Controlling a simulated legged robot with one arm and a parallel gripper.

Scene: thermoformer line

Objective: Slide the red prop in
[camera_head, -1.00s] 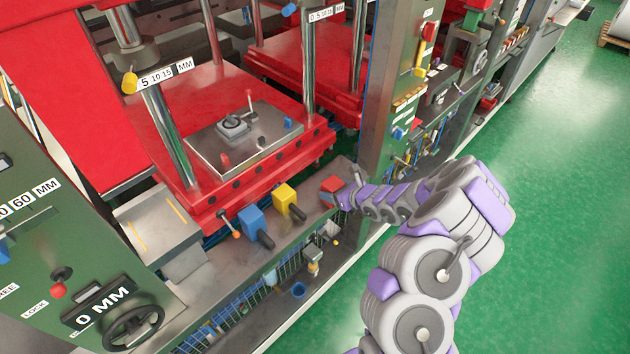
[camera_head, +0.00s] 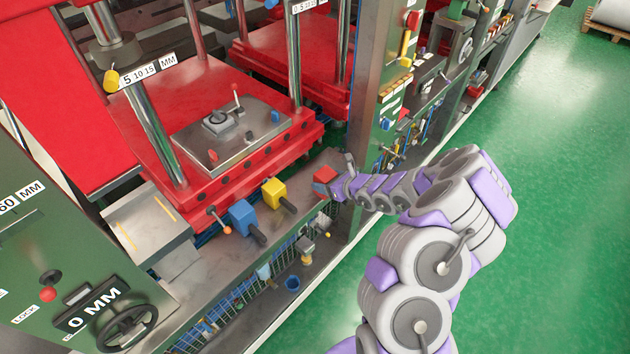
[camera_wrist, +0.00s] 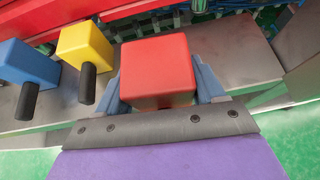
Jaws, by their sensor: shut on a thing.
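The red prop (camera_head: 324,175) is a red block at the right end of a row of props on the grey ledge in front of the red press. My gripper (camera_head: 333,185) reaches it from the right and is shut on it. In the wrist view the red prop (camera_wrist: 157,70) sits between the two blue-grey fingers of my gripper (camera_wrist: 158,88), one on each side. Its handle is hidden. I cannot tell whether the prop touches the ledge.
A yellow prop (camera_head: 274,191) and a blue prop (camera_head: 242,216), each with a black handle, stand left of the red one on the ledge (camera_head: 205,275). The red press platen (camera_head: 130,105) lies behind them.

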